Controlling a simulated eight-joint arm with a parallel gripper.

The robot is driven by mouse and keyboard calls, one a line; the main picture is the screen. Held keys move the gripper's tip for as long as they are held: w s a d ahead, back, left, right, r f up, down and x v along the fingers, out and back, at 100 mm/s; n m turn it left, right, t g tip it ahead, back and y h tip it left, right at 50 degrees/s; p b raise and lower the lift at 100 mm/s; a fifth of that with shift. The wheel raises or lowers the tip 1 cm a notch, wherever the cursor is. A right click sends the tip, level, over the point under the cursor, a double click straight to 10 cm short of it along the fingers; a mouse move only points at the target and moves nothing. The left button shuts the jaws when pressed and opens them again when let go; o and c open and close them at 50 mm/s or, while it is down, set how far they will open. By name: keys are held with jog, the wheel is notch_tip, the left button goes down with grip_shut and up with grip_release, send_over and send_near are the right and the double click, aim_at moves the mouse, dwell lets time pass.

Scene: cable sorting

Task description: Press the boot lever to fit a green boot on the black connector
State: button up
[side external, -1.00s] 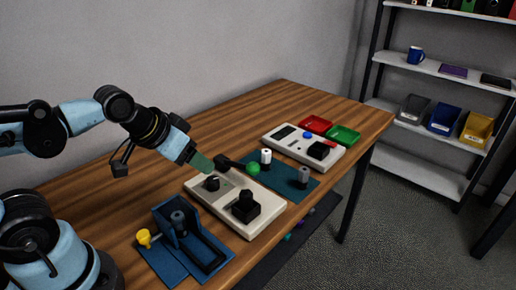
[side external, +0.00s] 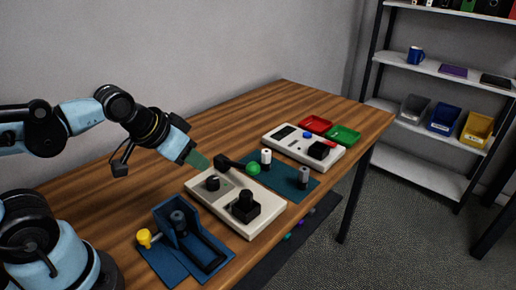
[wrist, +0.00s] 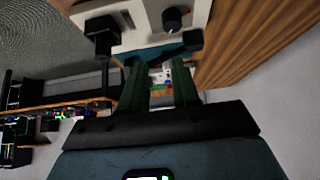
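A black lever (side external: 231,162) with a round green knob (side external: 253,168) reaches across the back of a beige box (side external: 233,223). The box carries a black dial (side external: 212,183) and a black block with a raised round top (side external: 245,206); I cannot tell whether it is the black connector. The dial (wrist: 172,18) and block (wrist: 103,32) also show in the wrist view. My gripper (side external: 203,164) hangs above the box's back left edge, left of the lever and apart from it. In the wrist view its green fingers (wrist: 159,84) stand apart, with nothing seen between them. I cannot make out a loose green boot.
A blue fixture (side external: 180,262) with a yellow knob (side external: 144,238) stands in front. A teal mat (side external: 285,181) holds a white spool (side external: 266,157) and a grey one (side external: 304,175). Farther back are another beige box (side external: 282,147), a red tray (side external: 315,124) and a green tray (side external: 344,135).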

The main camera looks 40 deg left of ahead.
grip_shut()
dwell(1.4)
